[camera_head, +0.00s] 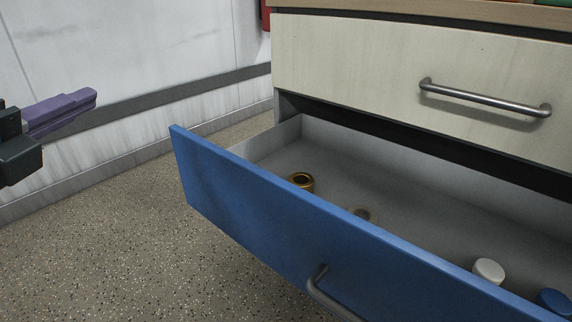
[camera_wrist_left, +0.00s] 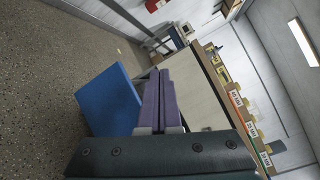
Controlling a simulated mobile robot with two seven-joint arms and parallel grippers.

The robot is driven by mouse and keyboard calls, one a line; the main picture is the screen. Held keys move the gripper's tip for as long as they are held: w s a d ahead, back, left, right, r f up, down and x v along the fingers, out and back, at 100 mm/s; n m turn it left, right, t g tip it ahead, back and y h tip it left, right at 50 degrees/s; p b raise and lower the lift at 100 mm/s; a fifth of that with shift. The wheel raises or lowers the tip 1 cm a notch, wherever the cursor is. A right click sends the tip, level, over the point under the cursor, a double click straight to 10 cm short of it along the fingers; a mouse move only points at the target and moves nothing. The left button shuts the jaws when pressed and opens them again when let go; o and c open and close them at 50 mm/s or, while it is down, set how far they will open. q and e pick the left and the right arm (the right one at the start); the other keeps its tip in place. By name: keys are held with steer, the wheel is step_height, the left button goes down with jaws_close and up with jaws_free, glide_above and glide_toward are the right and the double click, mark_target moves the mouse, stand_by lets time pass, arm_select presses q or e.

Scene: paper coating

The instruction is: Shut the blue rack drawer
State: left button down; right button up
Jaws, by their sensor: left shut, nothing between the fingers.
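The blue drawer (camera_head: 300,240) stands pulled out from the rack, its blue front facing the lower left and its grey inside open to view. Its metal handle (camera_head: 328,296) shows at the bottom edge of the head view. My left gripper (camera_head: 92,97), with purple fingers, is at the left of the head view, shut and empty, apart from the drawer and to the left of its front. In the left wrist view the shut purple fingers (camera_wrist_left: 159,84) show in the middle, with the blue drawer front (camera_wrist_left: 108,101) to their left. My right gripper is not in view.
A closed cream drawer (camera_head: 420,75) with a metal handle (camera_head: 485,98) is above the blue one. Inside the blue drawer lie a yellow-black ring (camera_head: 301,181), a white-capped item (camera_head: 489,270) and a blue one (camera_head: 553,301). Speckled floor (camera_head: 110,255) is clear at the left.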

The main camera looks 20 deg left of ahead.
arm_select(q)
step_height(320, 180, down, 7)
steer(key=m+t+h+b, duration=0.2)
steer(key=m+h+b, duration=0.2)
steer(key=m+b, duration=0.4)
steer(key=m+g+h+b, duration=0.2)
steer(key=m+h+b, duration=0.25)
steer(key=m, duration=0.55)
glide_toward(214, 153)
steer(key=shift+h, duration=0.35)
steer(key=b+x, duration=0.1)
steer(key=x, duration=0.1)
steer(key=b+x, duration=0.1)
steer(key=x, duration=0.2)
steer(key=shift+w+a+f, duration=0.1)
steer(key=shift+w+a, duration=0.1)
steer(key=shift+x, duration=0.8)
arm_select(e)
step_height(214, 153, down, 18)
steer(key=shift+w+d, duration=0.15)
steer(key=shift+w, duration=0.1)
